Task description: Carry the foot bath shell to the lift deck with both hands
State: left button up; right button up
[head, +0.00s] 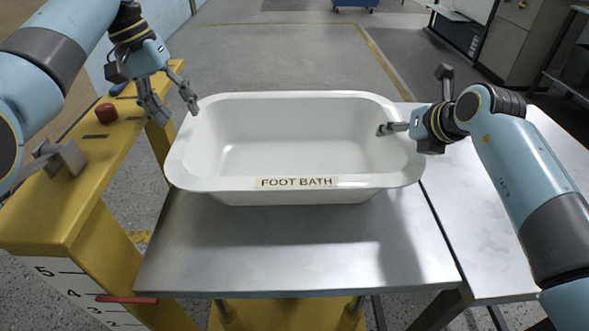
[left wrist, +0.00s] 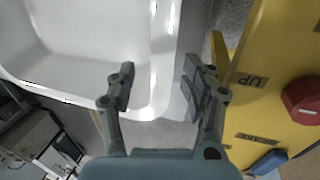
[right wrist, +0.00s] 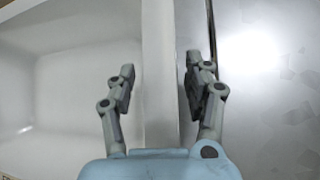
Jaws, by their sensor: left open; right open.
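The foot bath shell (head: 300,195) is a white tub with a FOOT BATH label on its front rim. It appears upright and level over a grey metal deck (head: 300,255), its right end near the seam with a second metal surface. My left gripper (head: 179,108) is open at the shell's far left corner; in the left wrist view its fingers (left wrist: 158,85) are either side of the rim's outer edge. My right gripper (head: 392,128) is open at the right rim; in the right wrist view the rim (right wrist: 158,60) passes between its fingers (right wrist: 160,82). Whether either touches is unclear.
A yellow lift frame (head: 45,215) stands at left, with a red button (head: 106,113), a lever and a numbered scale with a red marker. A second metal table (head: 490,200) adjoins at right. Grey machines stand at the back right. Floor beyond the shell is clear.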

pick_arm(q)
jog(key=v, duration=0.5)
pick_arm(e)
jog(key=v, duration=1.2)
